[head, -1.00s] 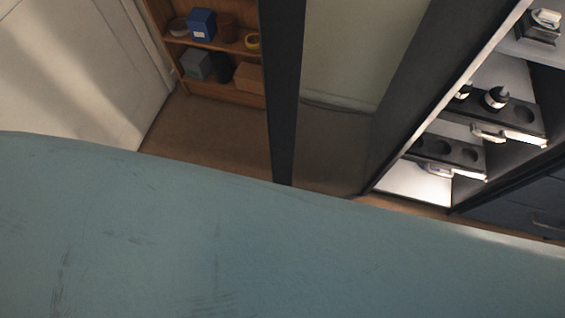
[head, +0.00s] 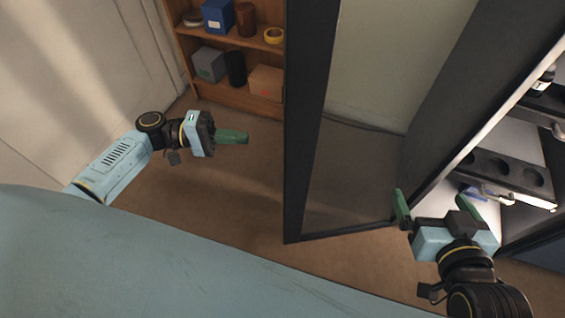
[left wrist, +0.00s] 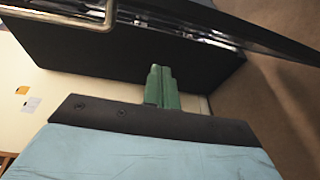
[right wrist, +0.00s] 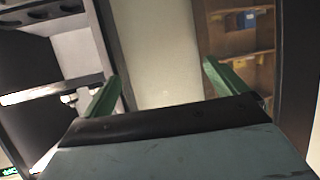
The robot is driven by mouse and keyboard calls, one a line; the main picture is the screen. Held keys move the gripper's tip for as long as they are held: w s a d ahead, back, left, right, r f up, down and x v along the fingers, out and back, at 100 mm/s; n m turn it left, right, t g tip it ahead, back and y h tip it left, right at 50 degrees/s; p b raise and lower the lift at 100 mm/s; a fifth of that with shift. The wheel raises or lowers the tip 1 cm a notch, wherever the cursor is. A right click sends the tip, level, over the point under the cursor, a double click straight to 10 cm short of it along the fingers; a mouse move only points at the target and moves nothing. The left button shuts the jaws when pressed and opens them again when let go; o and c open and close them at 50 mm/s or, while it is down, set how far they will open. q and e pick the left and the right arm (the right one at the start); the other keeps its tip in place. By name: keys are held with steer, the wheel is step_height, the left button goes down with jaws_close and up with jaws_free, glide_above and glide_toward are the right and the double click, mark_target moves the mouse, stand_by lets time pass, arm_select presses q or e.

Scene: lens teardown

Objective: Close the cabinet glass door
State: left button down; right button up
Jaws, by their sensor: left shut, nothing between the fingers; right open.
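The cabinet glass door (head: 307,130) stands swung open, its dark frame edge running down the middle of the head view. Its clear pane shows pale wall and floor through it. The cabinet's open front and lit shelves (head: 500,172) are to its right. My left gripper (head: 246,138) is shut and empty, left of the door's free edge and apart from it. Its closed green fingers show in the left wrist view (left wrist: 160,72). My right gripper (head: 431,196) is open and empty, near the cabinet's front edge at the door's right end; I cannot tell whether it touches anything.
A wooden shelf unit (head: 225,88) with boxes and jars stands at the back left. A dark tray with round holes (head: 500,172) sits in the cabinet, whose dark side (head: 448,100) rises behind. Brown floor (head: 235,190) is clear between my left gripper and the door.

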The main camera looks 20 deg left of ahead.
arm_select(q)
steer(key=s+d+r+b, duration=0.1)
steer(key=d, duration=1)
steer(key=shift+d+r+h+b, duration=0.15)
steer(key=shift+d+h+b, duration=0.15)
steer(key=shift+b, duration=0.1)
arm_select(e)
step_height(320, 180, up, 8)
steer(key=w+a+t+y, duration=0.1)
steer(key=a+t, duration=0.1)
steer(key=t, duration=0.3)
steer(key=shift+w+y, duration=0.15)
steer(key=shift+y, duration=0.25)
arm_select(q)
steer(key=shift+s, duration=0.1)
arm_select(e)
steer(key=shift+r, duration=0.1)
